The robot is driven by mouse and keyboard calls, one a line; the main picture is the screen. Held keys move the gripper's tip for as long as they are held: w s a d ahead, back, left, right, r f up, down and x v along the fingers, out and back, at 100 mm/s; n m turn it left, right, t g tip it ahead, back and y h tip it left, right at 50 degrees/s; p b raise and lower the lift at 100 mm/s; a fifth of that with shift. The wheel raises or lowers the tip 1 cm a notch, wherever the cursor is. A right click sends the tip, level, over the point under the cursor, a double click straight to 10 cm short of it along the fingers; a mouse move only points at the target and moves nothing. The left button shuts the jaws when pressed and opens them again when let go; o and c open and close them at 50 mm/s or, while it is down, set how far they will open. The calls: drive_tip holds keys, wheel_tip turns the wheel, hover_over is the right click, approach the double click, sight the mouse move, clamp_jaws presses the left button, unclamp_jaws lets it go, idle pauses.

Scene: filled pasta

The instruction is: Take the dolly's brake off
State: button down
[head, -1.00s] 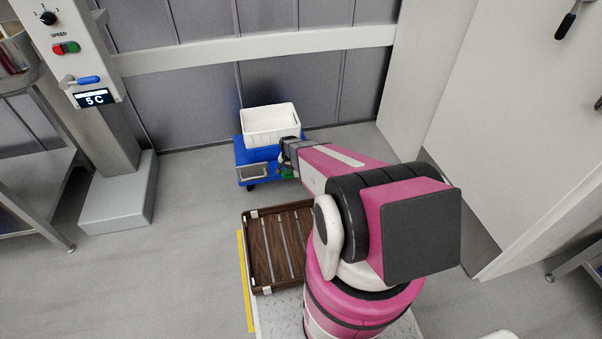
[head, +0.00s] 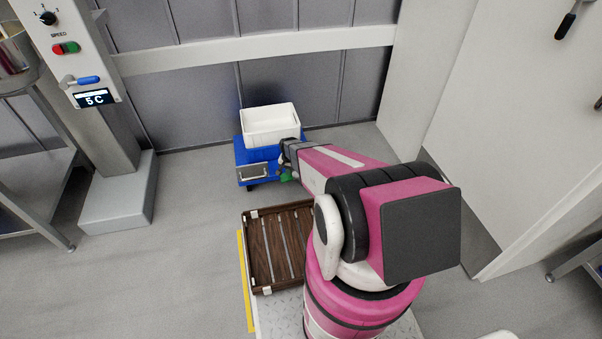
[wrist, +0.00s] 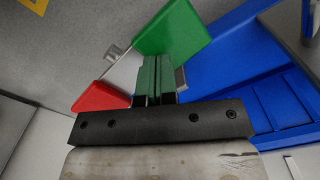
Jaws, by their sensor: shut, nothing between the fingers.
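The blue dolly (head: 243,152) stands near the back wall with a white crate (head: 270,125) on it. At its front right is a brake pedal with a green pad (wrist: 172,30) and a red pad (wrist: 100,97), joined by a pale metal part. The green pad (head: 286,177) also shows in the head view; the red one cannot be made out there. My gripper (wrist: 157,62) is shut and empty, its fingertips at the lower edge of the green pad. Whether they touch it is unclear. In the head view my arm hides part of the dolly's right side.
A brown slatted tray (head: 259,279) lies in front of the dolly, left of my arm. A grey column with a control panel (head: 92,80) and a steel table (head: 35,180) stand at left. A white panel (head: 510,130) is at right. The floor left of the dolly is clear.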

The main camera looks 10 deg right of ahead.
wheel_tip(320, 180, up, 7)
idle(0.8)
drive_tip(key=shift+f, duration=0.1)
drive_tip(key=s+r+n, duration=0.3)
drive_tip(key=s+r, duration=0.7)
drive_tip(key=r, duration=0.4)
drive_tip(key=s+r+n, duration=0.3)
drive_tip(key=s+r, duration=0.8)
drive_tip(key=r, duration=0.4)
drive_tip(key=shift+s, duration=0.15)
